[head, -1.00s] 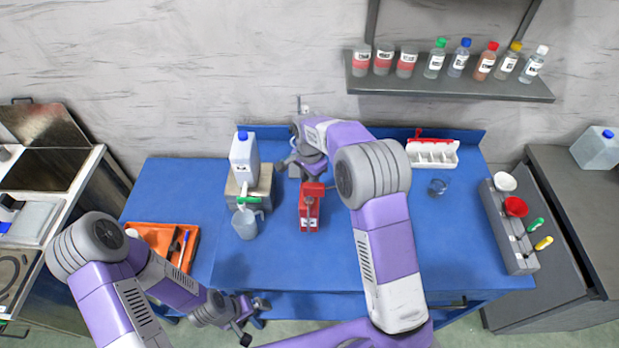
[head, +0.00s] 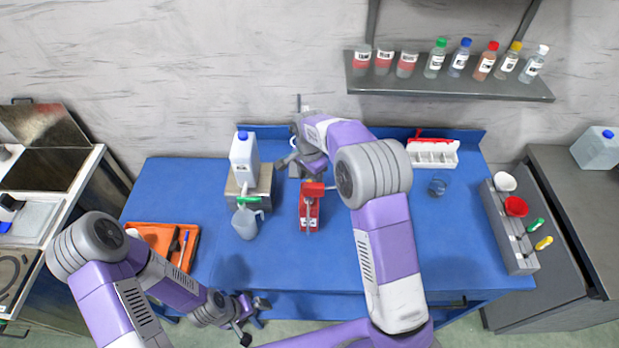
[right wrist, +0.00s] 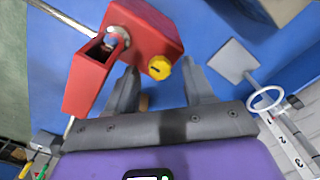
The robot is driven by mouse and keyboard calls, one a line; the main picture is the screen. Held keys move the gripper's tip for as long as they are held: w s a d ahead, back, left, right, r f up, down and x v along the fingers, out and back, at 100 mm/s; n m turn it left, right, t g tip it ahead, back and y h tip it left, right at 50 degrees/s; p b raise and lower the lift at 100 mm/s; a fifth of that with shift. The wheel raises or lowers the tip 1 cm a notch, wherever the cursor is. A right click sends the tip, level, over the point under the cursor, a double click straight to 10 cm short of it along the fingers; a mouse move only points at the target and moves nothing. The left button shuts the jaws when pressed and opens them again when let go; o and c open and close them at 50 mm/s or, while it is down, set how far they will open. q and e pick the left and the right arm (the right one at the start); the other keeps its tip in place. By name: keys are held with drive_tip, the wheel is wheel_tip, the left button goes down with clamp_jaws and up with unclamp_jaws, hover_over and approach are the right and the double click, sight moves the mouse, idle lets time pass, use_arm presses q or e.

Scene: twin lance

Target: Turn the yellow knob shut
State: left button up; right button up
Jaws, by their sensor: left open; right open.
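The yellow knob (right wrist: 159,67) shows in the right wrist view, on the face of a red block (right wrist: 140,30). It lies between and just beyond the two dark fingertips of my right gripper (right wrist: 160,80), which is open with nothing held. I cannot tell whether the fingers touch the knob. In the head view the red device (head: 309,214) stands on the blue table, and its knob does not show. My right gripper (head: 295,163) is just behind that device, partly hidden by its own wrist. My left gripper (head: 255,321) is open and empty by the table's front edge.
A white bottle with a blue cap (head: 244,157) stands on a block left of the red device, with a jug (head: 245,224) in front. An orange tray (head: 150,232) is at the left. A white rack (head: 432,153) and small beaker (head: 438,187) are at the right.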

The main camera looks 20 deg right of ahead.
wheel_tip(320, 180, up, 7)
drive_tip(key=shift+r, duration=0.1)
idle(0.6)
